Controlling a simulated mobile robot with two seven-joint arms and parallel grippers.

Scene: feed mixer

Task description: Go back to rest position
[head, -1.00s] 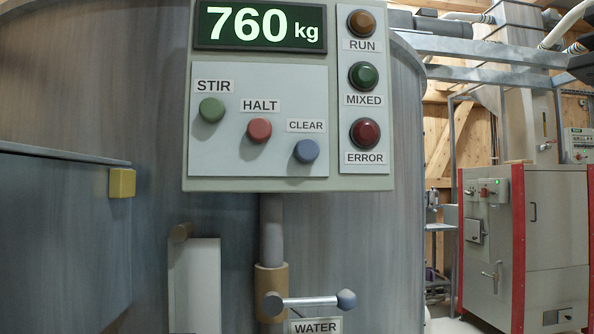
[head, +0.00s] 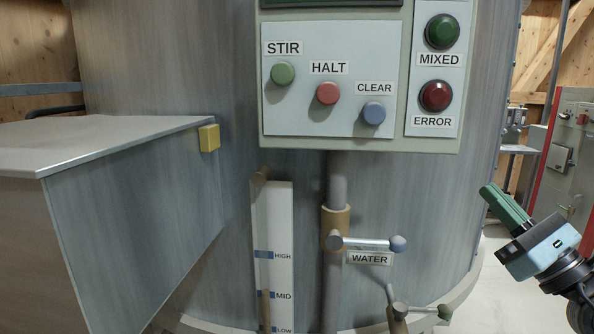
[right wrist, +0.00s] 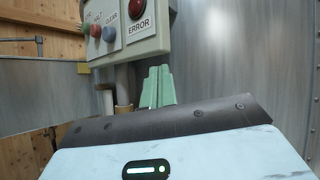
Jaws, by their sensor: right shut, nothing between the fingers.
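My right gripper (head: 506,208) is at the right side of the head view, apart from the mixer. Its green fingers are shut with nothing between them, and they also show in the right wrist view (right wrist: 158,86). The control panel (head: 300,137) is on the mixer to its left. It bears a green STIR button (head: 282,73), a red HALT button (head: 327,92) and a blue CLEAR button (head: 373,112). The MIXED lamp (head: 441,31) and ERROR lamp (head: 436,95) look unlit. My left gripper is not in view.
A level gauge (head: 284,215) stands beside the pipe. A grey box (head: 130,220) juts out at left. Floor shows free at right.

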